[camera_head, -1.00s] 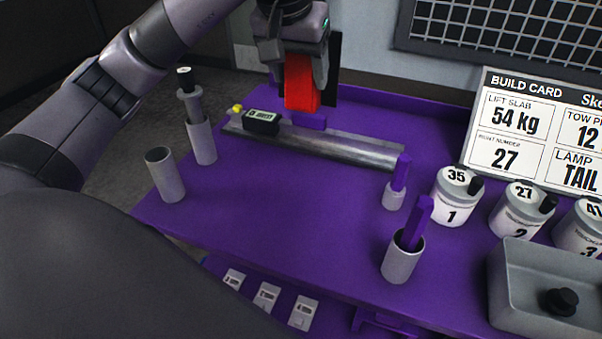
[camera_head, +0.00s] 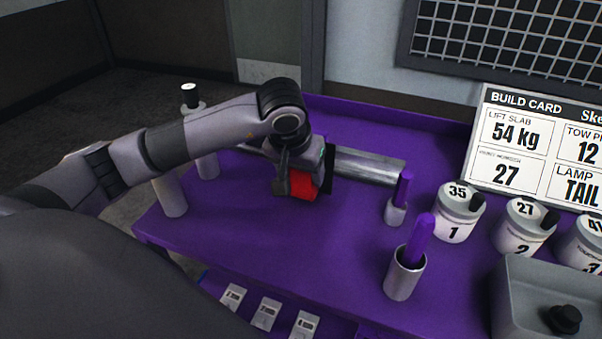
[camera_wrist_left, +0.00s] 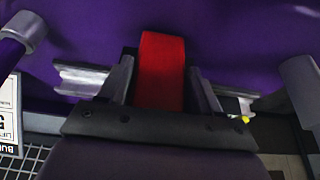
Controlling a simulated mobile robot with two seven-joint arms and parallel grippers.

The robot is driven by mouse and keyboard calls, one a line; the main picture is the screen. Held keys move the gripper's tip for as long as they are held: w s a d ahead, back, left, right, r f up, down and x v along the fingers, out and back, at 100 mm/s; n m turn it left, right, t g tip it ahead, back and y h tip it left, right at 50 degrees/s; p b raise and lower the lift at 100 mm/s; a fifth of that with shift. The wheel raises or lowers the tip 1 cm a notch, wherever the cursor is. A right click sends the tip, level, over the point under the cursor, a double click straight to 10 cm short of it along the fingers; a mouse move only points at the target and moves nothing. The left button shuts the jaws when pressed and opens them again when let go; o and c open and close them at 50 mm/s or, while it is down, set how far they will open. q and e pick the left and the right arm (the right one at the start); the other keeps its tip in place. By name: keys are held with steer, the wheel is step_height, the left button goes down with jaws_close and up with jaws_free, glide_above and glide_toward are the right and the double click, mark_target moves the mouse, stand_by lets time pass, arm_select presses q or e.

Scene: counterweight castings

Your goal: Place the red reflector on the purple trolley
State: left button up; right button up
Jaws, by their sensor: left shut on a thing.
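The red reflector (camera_head: 303,186) is a small red block, held between the fingers of my left gripper (camera_head: 304,180). In the left wrist view the reflector (camera_wrist_left: 161,72) sits between the two dark fingers of the gripper (camera_wrist_left: 162,85). The gripper is low over the middle of the purple trolley top (camera_head: 300,240), in front of the metal bar. I cannot tell whether the reflector touches the surface. My left arm hides part of the bar and the far left of the trolley. My right gripper is not in view.
A grey metal bar (camera_head: 368,166) lies behind the gripper. Cups with purple-handled tools (camera_head: 405,272) stand to the right, near numbered pots (camera_head: 459,218) and a grey tray (camera_head: 510,300). Grey tubes (camera_head: 170,196) stand at left. The front middle of the trolley top is clear.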

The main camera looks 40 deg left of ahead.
arm_select(q)
steer(key=shift+f, duration=0.45)
steer(key=shift+f, duration=0.1)
steer(key=o, duration=1.2)
steer(key=shift+s+r, duration=0.1)
steer(key=shift+r, duration=0.35)
steer(key=v, duration=1.1)
steer(key=shift+s, duration=0.2)
steer(key=shift+d, duration=0.1)
